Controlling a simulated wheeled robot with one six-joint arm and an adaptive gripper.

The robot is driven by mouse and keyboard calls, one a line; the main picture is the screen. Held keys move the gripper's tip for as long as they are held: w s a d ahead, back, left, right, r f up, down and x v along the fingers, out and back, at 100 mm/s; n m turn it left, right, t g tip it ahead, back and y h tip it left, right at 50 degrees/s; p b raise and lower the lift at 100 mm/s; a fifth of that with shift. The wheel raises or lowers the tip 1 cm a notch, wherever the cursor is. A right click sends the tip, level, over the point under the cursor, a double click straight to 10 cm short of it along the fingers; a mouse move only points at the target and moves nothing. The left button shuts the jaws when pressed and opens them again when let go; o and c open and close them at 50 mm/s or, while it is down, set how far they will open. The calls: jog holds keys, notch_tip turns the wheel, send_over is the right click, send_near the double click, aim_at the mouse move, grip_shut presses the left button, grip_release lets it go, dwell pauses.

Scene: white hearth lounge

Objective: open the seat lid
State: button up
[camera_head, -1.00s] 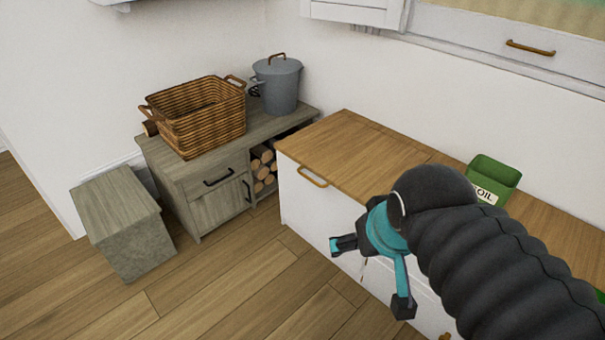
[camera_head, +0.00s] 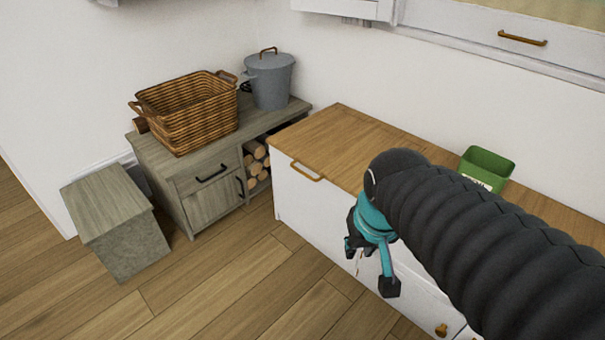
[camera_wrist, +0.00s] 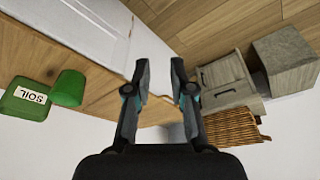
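The seat lid (camera_head: 345,140) is a flat wooden panel on top of a white bench (camera_head: 297,203), and it lies closed. A copper-coloured handle (camera_head: 307,172) is on the lid's front edge near its left end. My gripper (camera_head: 367,270) is in front of the bench, to the right of the handle and apart from it. In the wrist view my gripper (camera_wrist: 160,75) has its two fingers spread with a gap between them and nothing held. In that view the wooden bench top (camera_wrist: 95,88) passes behind the fingers.
A green soil box (camera_head: 487,168) stands on the bench top at right. To the left, a grey cabinet (camera_head: 185,180) carries a wicker basket (camera_head: 190,112) and a grey lidded pot (camera_head: 270,80). A grey wooden box (camera_head: 115,220) is on the floor. The floor before the bench is clear.

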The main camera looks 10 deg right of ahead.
jog(key=w+d+f+g+b, duration=0.1)
jog(key=w+d+f+g, duration=0.2)
jog(key=f, duration=0.6)
jog(key=m+t+y+b, duration=0.4)
jog(key=m+t+y, duration=0.25)
jog(key=t, duration=1.25)
send_near(302, 172)
jog(key=shift+m, duration=0.65)
jog(key=x, duration=0.3)
jog(key=p+x, duration=0.1)
jog(key=x, duration=0.6)
jog(key=shift+w+f, duration=0.2)
jog(key=shift+f, duration=0.1)
grip_shut()
